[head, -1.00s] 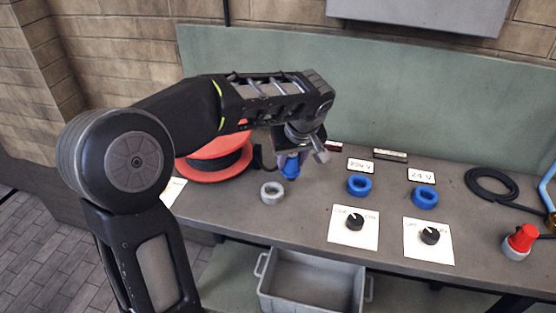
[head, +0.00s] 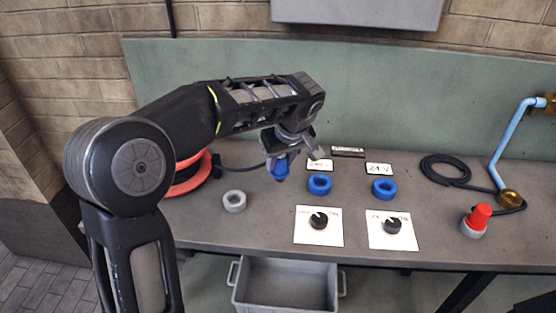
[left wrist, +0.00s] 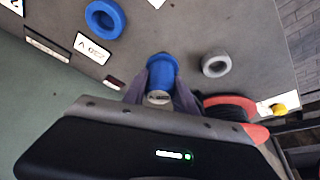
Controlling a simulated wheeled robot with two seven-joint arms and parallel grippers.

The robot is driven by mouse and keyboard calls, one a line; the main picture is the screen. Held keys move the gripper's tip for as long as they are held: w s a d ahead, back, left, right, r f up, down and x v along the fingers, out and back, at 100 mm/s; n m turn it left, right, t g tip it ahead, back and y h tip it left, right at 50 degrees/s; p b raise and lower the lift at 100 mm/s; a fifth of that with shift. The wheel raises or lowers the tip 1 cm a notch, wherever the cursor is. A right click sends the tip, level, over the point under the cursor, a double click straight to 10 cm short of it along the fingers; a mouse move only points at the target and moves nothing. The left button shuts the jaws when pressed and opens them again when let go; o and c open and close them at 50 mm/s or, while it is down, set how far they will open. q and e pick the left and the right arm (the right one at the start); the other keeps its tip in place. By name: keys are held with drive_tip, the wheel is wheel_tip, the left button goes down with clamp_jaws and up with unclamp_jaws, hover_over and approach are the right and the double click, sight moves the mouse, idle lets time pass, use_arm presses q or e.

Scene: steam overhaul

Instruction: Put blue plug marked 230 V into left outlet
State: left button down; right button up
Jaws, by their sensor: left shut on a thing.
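The blue plug (head: 279,169) is held in my left gripper (left wrist: 160,92), above the bench between the grey ring and the left outlet. The wrist view shows the blue plug (left wrist: 162,72) between both fingers, with a pale marked band (left wrist: 158,98) too small to read surely. The left outlet (head: 320,184) is a blue ring in front of a label partly covered by the gripper; it also shows in the wrist view (left wrist: 105,18) beside the 230 V label (left wrist: 93,48). The plug is apart from it. My right gripper is not in view.
A second blue outlet (head: 384,189) sits at right by the 24 V label (head: 379,169). A grey ring (head: 234,201) is at left. Two knob switches (head: 318,221) (head: 392,227) lie in front. A red plug (head: 478,218) and black cable (head: 446,172) are at right; a red reel (head: 190,180) is at left.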

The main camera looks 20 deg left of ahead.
use_arm(q)
drive_tip(key=w+d+p, duration=0.4)
drive_tip(key=w+d, duration=0.3)
drive_tip(key=d, duration=0.1)
drive_tip(key=shift+w+d, duration=0.2)
drive_tip(key=shift+d, duration=0.15)
drive_tip(key=shift+f+b, duration=2.7)
drive_tip(key=shift+f, duration=0.3)
drive_tip(key=c, duration=0.9)
unclamp_jaws()
drive_tip(key=shift+r, duration=0.1)
drive_tip(key=shift+r, duration=0.15)
drive_tip(key=v, duration=0.7)
drive_tip(key=shift+s+r+b, duration=0.15)
drive_tip(key=shift+r+b, duration=0.05)
drive_tip(key=shift+b, duration=0.1)
